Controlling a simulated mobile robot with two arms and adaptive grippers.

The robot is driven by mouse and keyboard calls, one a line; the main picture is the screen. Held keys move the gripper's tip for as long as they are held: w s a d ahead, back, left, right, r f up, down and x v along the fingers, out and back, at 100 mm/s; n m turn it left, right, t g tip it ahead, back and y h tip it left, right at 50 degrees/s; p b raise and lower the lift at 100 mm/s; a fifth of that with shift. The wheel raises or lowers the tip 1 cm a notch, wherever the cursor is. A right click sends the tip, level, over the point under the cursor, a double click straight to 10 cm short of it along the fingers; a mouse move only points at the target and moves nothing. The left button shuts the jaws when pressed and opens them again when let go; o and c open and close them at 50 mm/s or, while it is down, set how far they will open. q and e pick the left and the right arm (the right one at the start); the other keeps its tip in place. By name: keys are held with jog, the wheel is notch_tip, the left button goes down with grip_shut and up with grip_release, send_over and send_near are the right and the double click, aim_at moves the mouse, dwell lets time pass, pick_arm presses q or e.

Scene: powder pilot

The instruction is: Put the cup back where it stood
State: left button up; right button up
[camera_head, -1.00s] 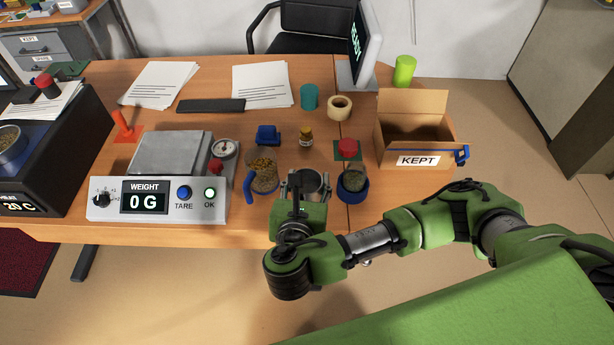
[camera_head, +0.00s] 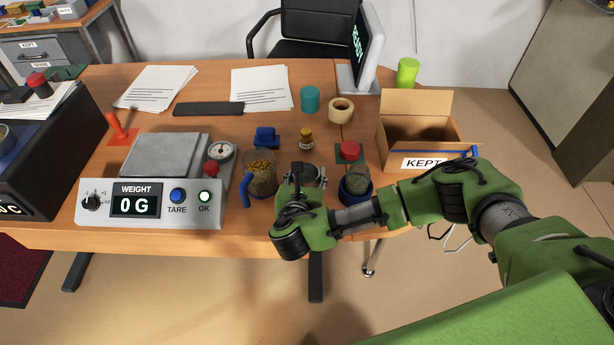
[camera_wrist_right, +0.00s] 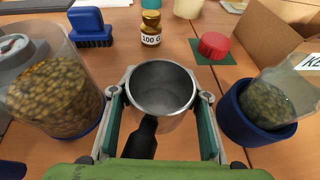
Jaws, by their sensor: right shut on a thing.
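The metal cup (camera_wrist_right: 162,88) is upright and looks empty inside, with a black handle toward me. My right gripper (camera_wrist_right: 162,108) is shut on it, one finger on each side. In the head view the cup (camera_head: 315,172) is mostly hidden behind my right gripper (camera_head: 300,186). It is at the table's front part, between a jug of brown pellets (camera_head: 261,178) and a blue-based container of green pellets (camera_head: 357,184). I cannot tell whether its bottom touches the table. My left gripper is not in view.
The scale (camera_head: 150,200) reads 0 G, left of the jug. The KEPT box (camera_head: 430,162) stands at right. The table (camera_head: 235,128) has bare room behind the jug.

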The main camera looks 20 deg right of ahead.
jog(key=shift+f, duration=0.45)
jog(key=shift+f, duration=0.1)
jog(key=o, duration=1.5)
jog(key=shift+a, duration=0.1)
jog(key=v, duration=1.2)
jog(key=shift+r, duration=0.2)
